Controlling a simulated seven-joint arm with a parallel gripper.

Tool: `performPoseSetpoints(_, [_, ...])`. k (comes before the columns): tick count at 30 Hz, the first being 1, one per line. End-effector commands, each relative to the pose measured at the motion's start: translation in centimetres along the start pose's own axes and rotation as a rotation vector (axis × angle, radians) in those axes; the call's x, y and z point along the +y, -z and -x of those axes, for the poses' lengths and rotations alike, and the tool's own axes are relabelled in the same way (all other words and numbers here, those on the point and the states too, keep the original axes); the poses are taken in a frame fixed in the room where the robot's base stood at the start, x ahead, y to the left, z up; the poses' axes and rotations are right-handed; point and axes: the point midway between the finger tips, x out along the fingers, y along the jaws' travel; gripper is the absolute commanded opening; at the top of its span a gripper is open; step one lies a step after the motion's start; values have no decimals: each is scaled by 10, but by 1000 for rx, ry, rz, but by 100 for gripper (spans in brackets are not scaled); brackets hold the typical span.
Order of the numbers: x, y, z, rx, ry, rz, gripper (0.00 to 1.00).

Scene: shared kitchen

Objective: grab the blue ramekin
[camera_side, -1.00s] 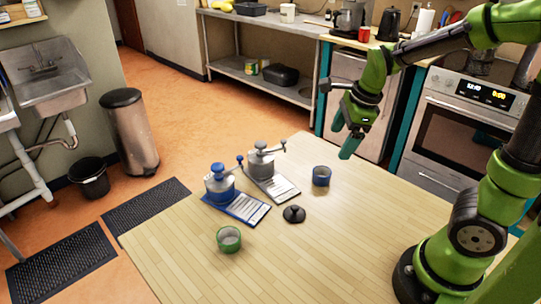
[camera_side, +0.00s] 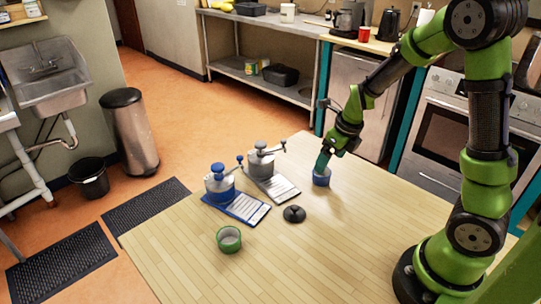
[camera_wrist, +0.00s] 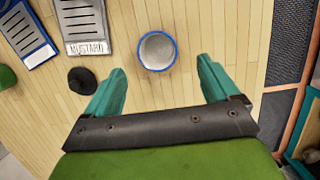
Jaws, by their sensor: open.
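The blue ramekin (camera_side: 321,178) stands upright on the wooden table (camera_side: 330,250), near its far edge. In the wrist view the ramekin (camera_wrist: 157,51) shows its round pale inside and blue rim, ahead of and between the two teal fingers. My gripper (camera_wrist: 160,85) is open and empty. In the side view my gripper (camera_side: 322,162) is low, just above the ramekin, and its fingertips overlap the ramekin's top. I cannot tell there whether they touch it.
A black knobbed lid (camera_side: 294,214) lies near the ramekin. A grey grinder (camera_side: 261,164) and a blue grinder (camera_side: 219,184) stand left of it, with label boards in front. A green ramekin (camera_side: 229,239) sits at the front left. The table's right side is clear.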

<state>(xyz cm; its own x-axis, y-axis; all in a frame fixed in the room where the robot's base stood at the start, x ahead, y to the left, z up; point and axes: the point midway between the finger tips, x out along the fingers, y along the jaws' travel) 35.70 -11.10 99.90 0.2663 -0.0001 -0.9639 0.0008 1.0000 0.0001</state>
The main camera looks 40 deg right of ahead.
Motion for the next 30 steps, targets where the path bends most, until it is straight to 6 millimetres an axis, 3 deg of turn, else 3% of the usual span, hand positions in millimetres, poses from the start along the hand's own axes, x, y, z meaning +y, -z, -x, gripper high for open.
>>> performPoseSetpoints(8, [0, 0, -23, 1, 0, 0, 88])
performPoseSetpoints(16, [2, -3, -62, 2, 0, -1, 88])
performPoseSetpoints(26, [3, -4, -68, -1, 0, 1, 88])
performPoseSetpoints(30, [3, -4, -68, -1, 0, 1, 67])
